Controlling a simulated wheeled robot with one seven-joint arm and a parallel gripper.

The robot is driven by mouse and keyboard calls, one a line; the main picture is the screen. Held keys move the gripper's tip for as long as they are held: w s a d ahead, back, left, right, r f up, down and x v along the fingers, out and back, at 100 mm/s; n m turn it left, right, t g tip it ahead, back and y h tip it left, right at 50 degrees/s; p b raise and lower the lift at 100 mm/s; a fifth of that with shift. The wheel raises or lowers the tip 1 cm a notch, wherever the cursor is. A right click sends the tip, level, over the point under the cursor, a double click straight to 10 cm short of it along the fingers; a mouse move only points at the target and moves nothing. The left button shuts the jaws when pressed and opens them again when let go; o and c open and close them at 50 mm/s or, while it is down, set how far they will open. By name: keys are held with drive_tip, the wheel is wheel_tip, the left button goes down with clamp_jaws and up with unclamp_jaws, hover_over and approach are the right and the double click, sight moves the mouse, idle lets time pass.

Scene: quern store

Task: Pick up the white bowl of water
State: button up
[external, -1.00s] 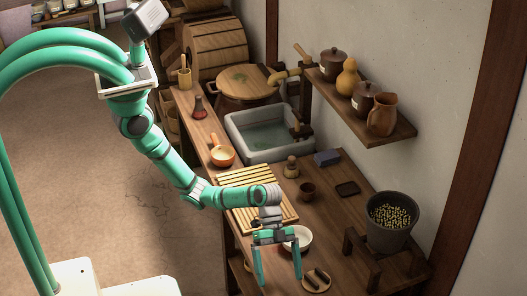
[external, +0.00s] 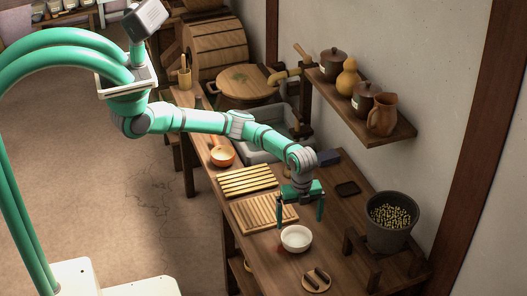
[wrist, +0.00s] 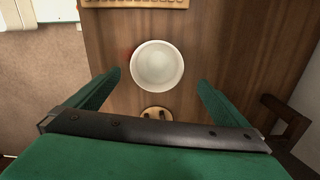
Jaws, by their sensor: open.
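The white bowl (external: 296,239) stands upright on the wooden counter, in front of a slatted wooden rack. In the wrist view the bowl (wrist: 157,66) is seen from above, with a pale inside; I cannot make out the water clearly. My gripper (external: 314,218) is open and empty, fingers pointing down, above the counter near the bowl. In the wrist view the fingertips (wrist: 159,80) are spread to either side of the bowl, apart from it, with the bowl lying slightly beyond them.
A round wooden coaster (external: 316,281) with small dark pieces lies near the bowl. The slatted rack (external: 262,213) is on its other side. A dark pot of pale grains (external: 391,222) stands on a stand at right. A small dark tray (external: 347,189) lies near the wall.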

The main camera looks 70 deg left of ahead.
approach(297, 238)
drive_tip(key=d+f, duration=0.1)
drive_tip(key=s+d, duration=0.1)
drive_tip(key=d, duration=0.1)
drive_tip(key=shift+f, duration=0.35)
drive_tip(key=shift+s+f, duration=0.15)
drive_tip(key=shift+f, duration=1.2)
drive_tip(key=shift+s+f, duration=0.15)
drive_tip(key=shift+f, duration=1.2)
drive_tip(key=c, duration=1.2)
drive_tip(key=shift+r, duration=0.25)
